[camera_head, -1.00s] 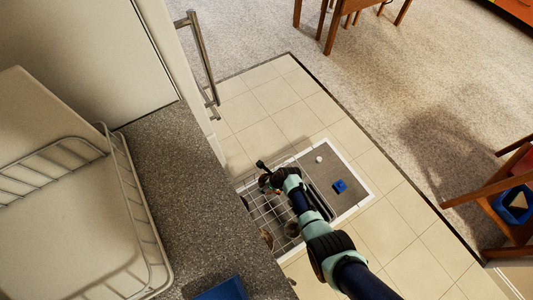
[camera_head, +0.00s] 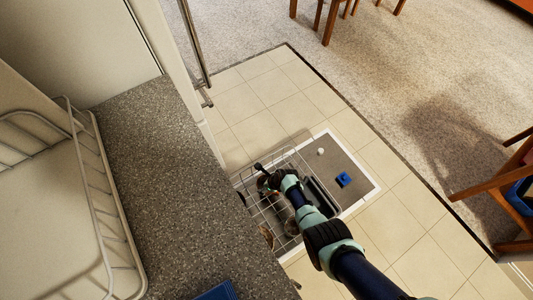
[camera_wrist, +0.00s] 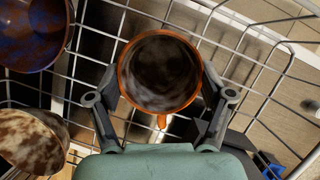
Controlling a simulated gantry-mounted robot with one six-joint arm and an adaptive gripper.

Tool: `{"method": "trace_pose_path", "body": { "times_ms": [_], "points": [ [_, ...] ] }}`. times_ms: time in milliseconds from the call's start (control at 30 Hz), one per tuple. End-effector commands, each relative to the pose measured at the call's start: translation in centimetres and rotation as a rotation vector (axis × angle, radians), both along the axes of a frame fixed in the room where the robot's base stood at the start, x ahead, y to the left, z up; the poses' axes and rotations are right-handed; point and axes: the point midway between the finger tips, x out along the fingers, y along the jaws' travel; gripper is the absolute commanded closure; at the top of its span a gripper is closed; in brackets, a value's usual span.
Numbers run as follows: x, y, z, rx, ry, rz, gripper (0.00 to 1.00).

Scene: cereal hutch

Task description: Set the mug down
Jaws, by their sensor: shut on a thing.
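An orange-rimmed mug (camera_wrist: 160,70) with a dark, mottled inside shows in the wrist view, mouth towards the camera and handle pointing down in the picture. My gripper (camera_wrist: 163,85) has a finger on each side of it and is shut on it. The mug is over or inside a wire rack (camera_wrist: 255,52); I cannot tell whether its base touches the wires. In the head view my gripper (camera_head: 268,181) is above the rack's far part, and my arm hides much of the rack.
A blue-brown bowl or cup (camera_wrist: 30,38) and a cream-brown speckled one (camera_wrist: 32,140) sit left of the mug. A blue item (camera_head: 343,179) and a small white item (camera_head: 321,151) lie on the grey panel beside the rack. A speckled counter (camera_head: 165,190) borders the left.

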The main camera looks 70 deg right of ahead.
Motion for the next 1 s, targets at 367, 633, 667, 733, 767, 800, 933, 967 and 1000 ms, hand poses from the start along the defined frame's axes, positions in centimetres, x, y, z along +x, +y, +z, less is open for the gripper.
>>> {"method": "trace_pose_path", "body": {
  "times_ms": [367, 633, 667, 733, 767, 800, 933, 967, 1000],
  "points": [
    [0.0, 0.0, -0.2, 0.001, 0.000, 0.000, 0.00],
    [0.0, 0.1, 0.1, 0.000, 0.001, 0.000, 0.00],
    [-0.2, 0.1, 0.9, 0.001, 0.001, -0.001, 0.00],
    [-0.7, 0.2, 2.7, -0.001, 0.000, -0.001, 0.00],
    [-1.0, 0.3, 3.4, 0.000, 0.001, -0.001, 0.00],
    [-1.3, 0.4, 4.4, 0.001, 0.001, -0.002, 0.00],
    [-2.5, 0.8, 7.4, 0.001, 0.001, -0.002, 0.00],
    [-2.8, 0.9, 8.0, 0.001, 0.001, -0.002, 0.00],
    [-3.1, 1.0, 8.8, 0.000, 0.001, -0.002, 0.00]
  ]
}}
